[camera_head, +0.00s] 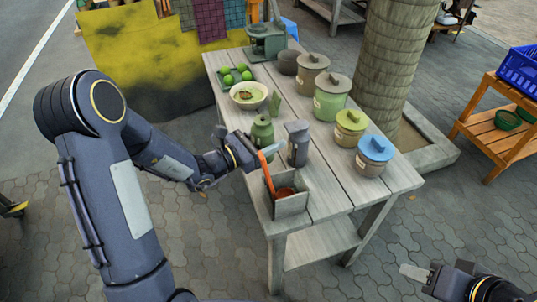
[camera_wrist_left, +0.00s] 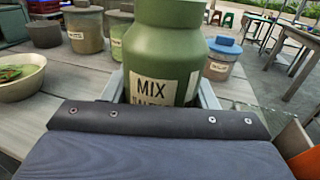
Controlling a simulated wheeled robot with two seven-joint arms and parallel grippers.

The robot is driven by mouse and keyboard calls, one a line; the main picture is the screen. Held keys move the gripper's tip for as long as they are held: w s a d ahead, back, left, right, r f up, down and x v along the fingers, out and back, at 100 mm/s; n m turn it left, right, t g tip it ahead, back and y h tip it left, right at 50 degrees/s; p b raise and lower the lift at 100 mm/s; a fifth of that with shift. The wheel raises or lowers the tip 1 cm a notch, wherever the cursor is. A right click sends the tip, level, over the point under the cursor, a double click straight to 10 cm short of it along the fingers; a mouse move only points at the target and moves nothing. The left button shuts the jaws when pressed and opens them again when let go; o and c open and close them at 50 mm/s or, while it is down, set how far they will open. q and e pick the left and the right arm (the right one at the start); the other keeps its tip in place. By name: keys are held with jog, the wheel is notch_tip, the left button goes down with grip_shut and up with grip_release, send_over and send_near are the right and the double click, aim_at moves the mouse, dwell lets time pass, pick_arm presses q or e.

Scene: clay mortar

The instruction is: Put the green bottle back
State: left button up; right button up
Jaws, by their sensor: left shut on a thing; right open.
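The green bottle (camera_head: 262,131) is at the left edge of the wooden table, beside a dark grey bottle (camera_head: 298,144). In the left wrist view the green bottle (camera_wrist_left: 166,52) is large and upright, with a cream label reading "MIX" and a second line partly hidden. My left gripper (camera_head: 262,148) is shut on the green bottle, one finger on each side of it in the left wrist view (camera_wrist_left: 165,92). Its base is hidden, so I cannot tell whether it touches the table. My right gripper (camera_head: 418,272) is open and empty at lower right, away from the table.
The table (camera_head: 335,190) holds a wooden holder (camera_head: 291,206) with an orange ladle (camera_head: 267,173) near the front. A soup bowl (camera_head: 248,96) and a tray of limes (camera_head: 235,76) are behind the bottle. Several lidded pots, including a blue-lidded one (camera_head: 374,152), line the right side.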

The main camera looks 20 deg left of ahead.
pick_arm(q)
jog(key=shift+f+b, duration=0.3)
jog(key=shift+f, duration=2.3)
jog(key=shift+f, duration=0.1)
jog(key=shift+f, duration=0.1)
jog(key=o, duration=1)
jog(key=shift+r, duration=0.2)
jog(key=shift+s+a, duration=0.25)
jog(key=shift+a, duration=0.05)
jog(key=b+v, duration=0.1)
jog(key=v, duration=1)
jog(key=shift+s, duration=0.15)
